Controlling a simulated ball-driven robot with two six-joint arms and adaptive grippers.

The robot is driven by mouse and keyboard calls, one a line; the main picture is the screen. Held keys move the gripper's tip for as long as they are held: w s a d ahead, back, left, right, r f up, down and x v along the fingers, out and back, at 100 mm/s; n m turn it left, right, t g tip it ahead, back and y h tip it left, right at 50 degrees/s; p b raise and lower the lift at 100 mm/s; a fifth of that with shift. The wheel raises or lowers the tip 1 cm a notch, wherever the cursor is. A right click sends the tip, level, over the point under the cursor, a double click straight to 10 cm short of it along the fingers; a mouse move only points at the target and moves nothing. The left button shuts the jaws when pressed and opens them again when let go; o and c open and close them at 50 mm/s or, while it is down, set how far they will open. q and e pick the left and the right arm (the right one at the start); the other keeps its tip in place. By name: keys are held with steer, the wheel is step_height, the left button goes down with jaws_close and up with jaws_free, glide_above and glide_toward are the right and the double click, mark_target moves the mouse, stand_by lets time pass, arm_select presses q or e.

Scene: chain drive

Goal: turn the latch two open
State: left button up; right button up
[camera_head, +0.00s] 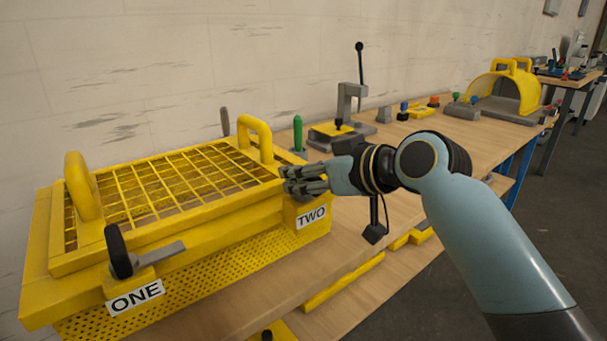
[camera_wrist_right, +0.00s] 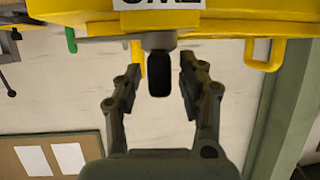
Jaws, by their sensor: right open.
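The yellow guard (camera_head: 150,235) with a mesh lid stands on the bench at the left of the head view. Latch two is at its right front corner, above the TWO label (camera_head: 311,216), and is mostly hidden by my right gripper (camera_head: 293,180) there. In the wrist view the latch's black grip (camera_wrist_right: 159,75) lies between the two open fingers of my right gripper (camera_wrist_right: 158,78), with a gap on each side. The label shows upside down and cut off at the top edge. My left gripper is out of view.
Latch one (camera_head: 118,250), with a black grip and grey lever, is at the guard's near left corner. Two yellow handles rise from the lid. A green handle (camera_head: 298,133) and a grey press (camera_head: 348,105) stand behind my right gripper. Bare bench lies in front.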

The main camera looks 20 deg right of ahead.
steer(key=shift+w+a, duration=0.1)
steer(key=shift+w, duration=0.1)
steer(key=shift+c, duration=0.2)
jaws_close()
steer(key=shift+r+m+t+h+p, duration=0.25)
steer(key=shift+m+h+p, duration=0.35)
steer(key=shift+p, duration=0.6)
steer(key=shift+f, duration=0.3)
steer(key=shift+o, duration=0.2)
jaws_free()
